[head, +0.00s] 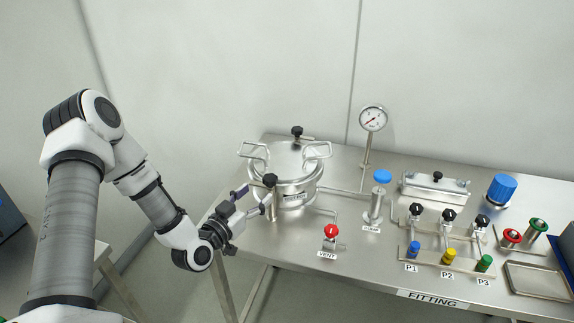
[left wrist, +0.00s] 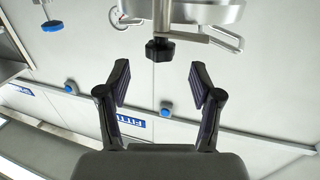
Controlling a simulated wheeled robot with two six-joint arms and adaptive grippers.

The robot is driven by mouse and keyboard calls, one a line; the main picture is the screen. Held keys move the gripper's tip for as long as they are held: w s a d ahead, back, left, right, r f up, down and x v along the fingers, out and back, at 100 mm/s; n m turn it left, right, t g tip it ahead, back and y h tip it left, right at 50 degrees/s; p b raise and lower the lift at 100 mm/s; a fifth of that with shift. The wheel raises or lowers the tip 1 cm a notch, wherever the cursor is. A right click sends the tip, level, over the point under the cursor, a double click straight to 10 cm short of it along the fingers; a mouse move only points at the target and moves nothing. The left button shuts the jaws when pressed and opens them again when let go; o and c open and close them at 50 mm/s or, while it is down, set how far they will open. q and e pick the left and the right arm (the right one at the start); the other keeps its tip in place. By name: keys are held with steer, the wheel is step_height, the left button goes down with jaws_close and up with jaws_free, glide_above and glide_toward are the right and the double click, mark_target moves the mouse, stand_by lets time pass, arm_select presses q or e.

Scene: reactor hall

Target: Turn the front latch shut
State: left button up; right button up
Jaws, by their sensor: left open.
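The steel pressure vessel (head: 296,188) stands at the left end of the bench, its round lid (head: 290,158) on top. The front latch's black knob (head: 270,180) is at the vessel's front left rim; in the left wrist view the black knob (left wrist: 160,50) is by the vessel's edge. A similar black knob (head: 297,131) is at the back of the lid. My left gripper (head: 254,197) is open just in front of the front knob. In the left wrist view my left gripper (left wrist: 160,72) is empty, the knob roughly centred beyond its fingertips. My right gripper is out of view.
A red VENT valve (head: 331,232) and a blue-topped valve (head: 381,178) stand right of the vessel. A pressure gauge (head: 373,118) rises behind. Several coloured fittings (head: 449,257) and a tray (head: 537,279) are farther right. The bench's front left edge is near my left gripper.

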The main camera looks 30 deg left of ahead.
mark_target(266, 181)
arm_select(q)
steer(key=shift+w+r, duration=0.1)
steer(key=shift+w, duration=0.4)
steer(key=shift+w+r, duration=0.15)
steer(key=w+p, duration=0.1)
steer(key=w, duration=0.5)
steer(key=shift+w+d, duration=0.1)
steer(key=shift+s+r, duration=0.2)
steer(key=shift+s, duration=0.2)
steer(key=shift+c, duration=0.6)
steer(key=c, duration=1)
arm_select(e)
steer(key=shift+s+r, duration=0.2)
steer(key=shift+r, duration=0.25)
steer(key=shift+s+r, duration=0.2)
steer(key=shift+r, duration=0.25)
